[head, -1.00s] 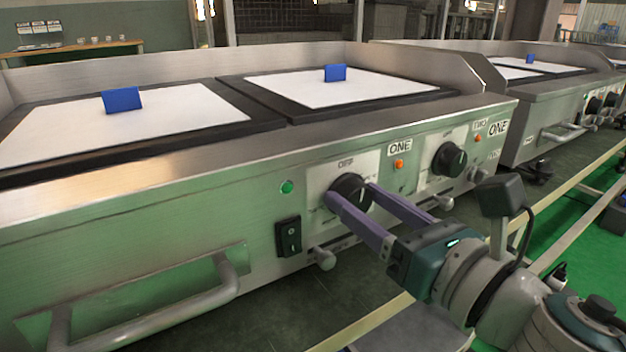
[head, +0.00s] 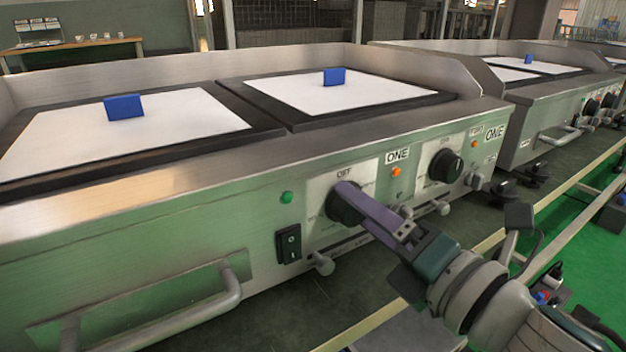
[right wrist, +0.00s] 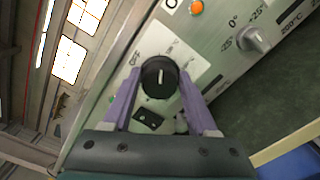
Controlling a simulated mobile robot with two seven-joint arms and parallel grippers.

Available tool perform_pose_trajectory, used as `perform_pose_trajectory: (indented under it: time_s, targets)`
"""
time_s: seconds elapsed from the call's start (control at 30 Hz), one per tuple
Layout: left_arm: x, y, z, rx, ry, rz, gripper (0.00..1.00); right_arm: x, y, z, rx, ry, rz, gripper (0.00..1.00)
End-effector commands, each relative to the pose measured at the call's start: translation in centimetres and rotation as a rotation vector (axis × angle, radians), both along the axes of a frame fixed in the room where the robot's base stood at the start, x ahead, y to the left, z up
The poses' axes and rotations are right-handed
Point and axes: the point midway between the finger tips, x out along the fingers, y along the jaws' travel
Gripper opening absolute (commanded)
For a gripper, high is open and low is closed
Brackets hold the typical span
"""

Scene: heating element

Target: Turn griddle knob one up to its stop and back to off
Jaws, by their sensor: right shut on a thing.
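The griddle knob (head: 338,204) is black and round, on a pale plate marked OFF on the griddle's front panel. A label reading ONE (head: 397,154) is at the plate's upper right. My right gripper (head: 360,208) is shut on the knob, its purple fingers overlapping in the head view and partly covering it. In the right wrist view the knob (right wrist: 160,76) sits between the two fingertips (right wrist: 159,84), with its white mark upright in the picture. My left gripper is not in view.
A green light (head: 287,197) and a black rocker switch (head: 288,244) are left of the knob. A second knob (head: 446,165) and an orange light (head: 396,172) are to the right. A bar handle (head: 225,300) juts out at lower left. Blue tags (head: 124,106) stand on the white griddle plates.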

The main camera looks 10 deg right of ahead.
Motion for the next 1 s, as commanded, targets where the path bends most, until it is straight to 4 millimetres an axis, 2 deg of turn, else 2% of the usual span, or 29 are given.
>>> perform_pose_trajectory:
  time_s: [1.0]
  targets:
    - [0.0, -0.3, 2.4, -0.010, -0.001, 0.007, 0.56, 0.0, 0.0, -0.3, 0.904, 0.329, 0.000, 0.03]
